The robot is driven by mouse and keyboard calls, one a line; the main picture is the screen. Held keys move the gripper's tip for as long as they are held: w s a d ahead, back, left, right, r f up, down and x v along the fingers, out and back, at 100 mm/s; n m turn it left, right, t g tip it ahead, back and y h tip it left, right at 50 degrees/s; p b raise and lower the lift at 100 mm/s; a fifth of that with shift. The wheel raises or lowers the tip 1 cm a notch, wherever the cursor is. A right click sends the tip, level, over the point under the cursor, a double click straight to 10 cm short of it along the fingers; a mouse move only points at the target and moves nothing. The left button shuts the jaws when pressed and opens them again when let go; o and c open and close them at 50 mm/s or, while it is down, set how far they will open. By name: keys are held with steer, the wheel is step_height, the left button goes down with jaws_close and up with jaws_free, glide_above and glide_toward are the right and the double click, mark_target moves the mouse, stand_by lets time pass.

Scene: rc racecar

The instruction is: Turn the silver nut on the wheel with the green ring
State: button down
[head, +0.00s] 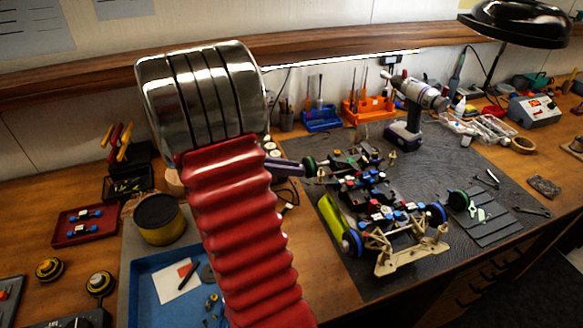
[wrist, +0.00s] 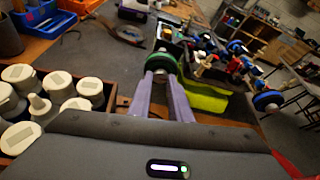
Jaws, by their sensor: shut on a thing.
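The racecar chassis (head: 385,205) stands on the dark mat. The wheel with the green ring (head: 309,166) is at its left corner and also shows in the wrist view (wrist: 162,62). My gripper (head: 299,169) reaches this wheel from the left in the head view, past my red arm. In the wrist view its two purple fingers (wrist: 161,72) close in at the wheel's hub, tips against it. The silver nut is hidden between the fingertips, and the gripper is shut on it.
A lime-yellow body panel (head: 338,224) is beside the chassis. A power drill (head: 412,105) stands behind it, near an orange tool rack (head: 366,106). A blue tray (head: 160,285) and a yellow tin (head: 160,218) are at left. Several white-capped bottles (wrist: 40,98) stand left in the wrist view.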

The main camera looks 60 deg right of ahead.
steer(key=shift+w+n, duration=0.1)
steer(key=shift+n, duration=0.2)
steer(key=c, duration=1.6)
jaws_free()
steer(key=v, duration=1.3)
steer(key=shift+w+r, duration=0.1)
steer(key=shift+w, duration=0.35)
